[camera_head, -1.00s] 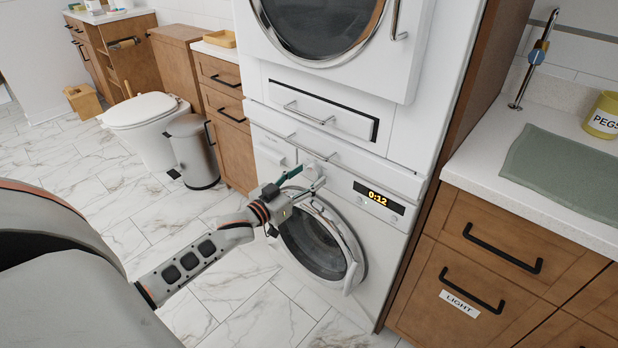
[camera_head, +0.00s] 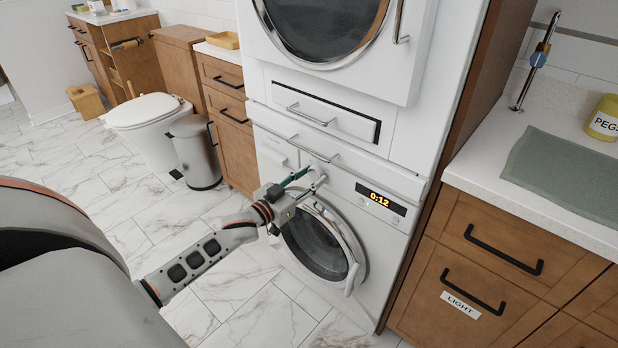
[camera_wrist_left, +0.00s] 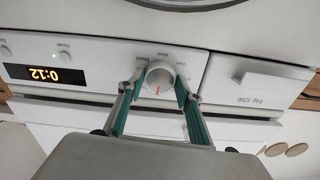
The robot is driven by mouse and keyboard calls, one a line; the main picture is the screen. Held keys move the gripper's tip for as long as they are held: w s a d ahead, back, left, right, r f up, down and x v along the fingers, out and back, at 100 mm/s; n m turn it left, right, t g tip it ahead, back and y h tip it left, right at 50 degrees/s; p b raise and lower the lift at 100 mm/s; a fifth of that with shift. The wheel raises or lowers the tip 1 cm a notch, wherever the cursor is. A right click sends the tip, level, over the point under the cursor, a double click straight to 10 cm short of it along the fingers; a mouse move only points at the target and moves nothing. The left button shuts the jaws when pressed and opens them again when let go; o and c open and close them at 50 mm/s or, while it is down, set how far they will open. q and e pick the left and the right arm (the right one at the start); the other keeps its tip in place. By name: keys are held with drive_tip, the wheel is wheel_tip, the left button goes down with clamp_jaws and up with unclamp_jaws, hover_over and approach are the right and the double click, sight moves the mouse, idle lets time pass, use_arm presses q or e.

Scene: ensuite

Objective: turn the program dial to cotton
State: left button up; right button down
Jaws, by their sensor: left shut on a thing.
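The white program dial (camera_wrist_left: 159,76) shows between my left gripper's fingertips in the left wrist view. It is round, with a red pointer mark and small printed labels around it that I cannot read. My left gripper (camera_wrist_left: 157,88) is shut on the dial, one finger on each side. In the head view my left gripper (camera_head: 303,178) reaches the washer's control panel and mostly hides the dial. The washer (camera_head: 382,248) has a lit display (camera_head: 380,198) reading 0:12; the display shows upside down in the wrist view (camera_wrist_left: 45,75). My right gripper is out of view.
The washer's round door (camera_head: 318,242) is below the gripper and looks closed. A dryer (camera_head: 330,30) is stacked above, with a handled drawer (camera_head: 320,113) between. Wooden drawers (camera_head: 490,265) stand at the right. A bin (camera_head: 195,152) and toilet (camera_head: 145,115) stand left.

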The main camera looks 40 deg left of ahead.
use_arm(q)
drive_tip(key=shift+r+m+p, duration=0.15)
drive_tip(key=shift+m+p, duration=0.15)
drive_tip(key=shift+m, duration=1.2)
drive_tip(key=m+p, duration=0.1)
drive_tip(key=m, duration=0.2)
drive_tip(key=shift+f+m, duration=0.2)
drive_tip(key=shift+m, duration=0.7)
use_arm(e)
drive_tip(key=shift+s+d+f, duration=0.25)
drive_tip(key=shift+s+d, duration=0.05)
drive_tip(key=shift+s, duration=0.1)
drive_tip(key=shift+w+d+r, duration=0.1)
use_arm(q)
drive_tip(key=o, duration=1.1)
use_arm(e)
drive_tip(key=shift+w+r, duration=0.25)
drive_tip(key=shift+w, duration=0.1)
